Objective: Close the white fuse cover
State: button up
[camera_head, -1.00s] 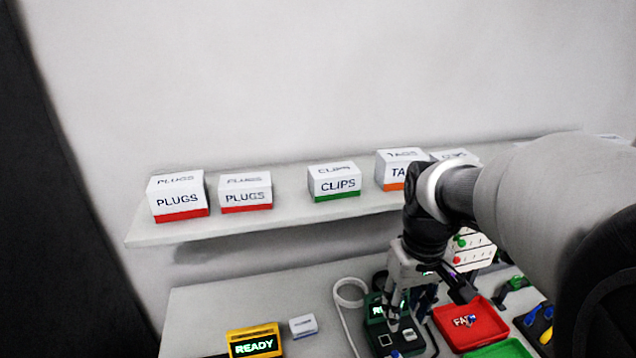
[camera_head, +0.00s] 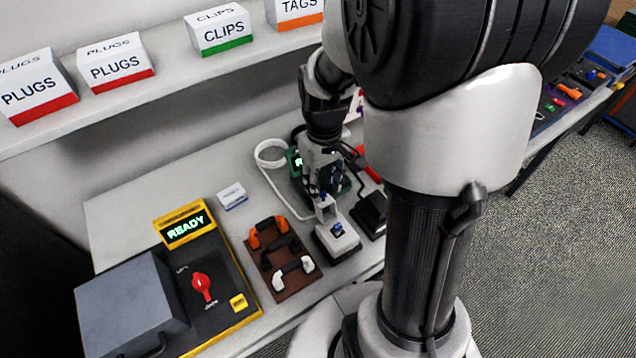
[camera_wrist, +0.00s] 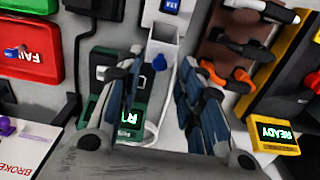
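A white upright piece, which looks like the raised fuse cover (camera_head: 326,208), stands at the back of a small light box (camera_head: 340,243) with a blue part on top.
A green device (camera_wrist: 124,115) with a lit screen lies under my gripper. A brown board (camera_head: 284,293) with orange, black and white handles is left of the box. A yellow-black READY panel (camera_head: 240,310) stands farther left. A dark box (camera_head: 370,213) sits close on the right.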

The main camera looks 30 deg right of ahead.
aim_at(325, 206)
jog(key=shift+f+b, duration=0.3)
jog(key=shift+f, duration=0.95)
jog(key=shift+c, duration=0.4)
grip_shut()
